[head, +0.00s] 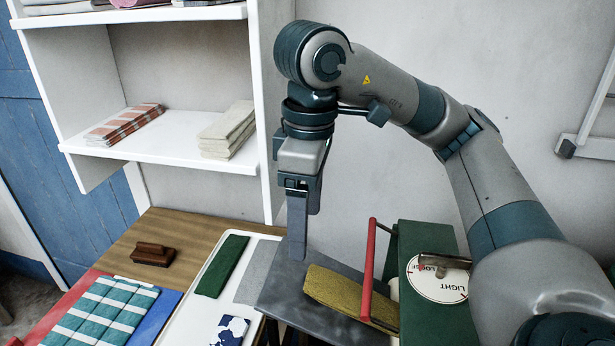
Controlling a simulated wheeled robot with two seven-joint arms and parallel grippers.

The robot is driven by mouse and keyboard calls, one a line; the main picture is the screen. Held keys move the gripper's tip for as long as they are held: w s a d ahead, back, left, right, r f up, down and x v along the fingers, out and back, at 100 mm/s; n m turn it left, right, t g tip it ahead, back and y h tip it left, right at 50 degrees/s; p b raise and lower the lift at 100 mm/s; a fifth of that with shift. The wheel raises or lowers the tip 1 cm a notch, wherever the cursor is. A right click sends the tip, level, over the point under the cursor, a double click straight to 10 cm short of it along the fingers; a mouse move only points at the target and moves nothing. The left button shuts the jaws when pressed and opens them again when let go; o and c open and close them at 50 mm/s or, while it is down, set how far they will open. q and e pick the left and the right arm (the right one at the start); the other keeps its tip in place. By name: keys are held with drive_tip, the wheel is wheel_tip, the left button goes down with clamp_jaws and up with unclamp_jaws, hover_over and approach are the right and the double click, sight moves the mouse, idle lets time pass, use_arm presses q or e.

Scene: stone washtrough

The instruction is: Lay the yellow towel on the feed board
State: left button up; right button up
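The yellow towel (335,289) is a folded, flat strip. My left gripper is not in view.
A green box (433,310) with a white "LIGHT" dial and handle stands right of the board. Left are a white tray (205,292) with a green cloth (221,266), a striped teal towel (95,312) and a brown brush (153,254). White shelves (170,137) stand behind.

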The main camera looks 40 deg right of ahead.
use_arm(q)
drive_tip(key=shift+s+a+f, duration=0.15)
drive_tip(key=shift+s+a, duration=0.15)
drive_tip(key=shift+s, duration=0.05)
use_arm(e)
wheel_tip(320, 180, up, 7)
drive_tip(key=shift+r, duration=0.15)
drive_tip(key=shift+s, duration=0.1)
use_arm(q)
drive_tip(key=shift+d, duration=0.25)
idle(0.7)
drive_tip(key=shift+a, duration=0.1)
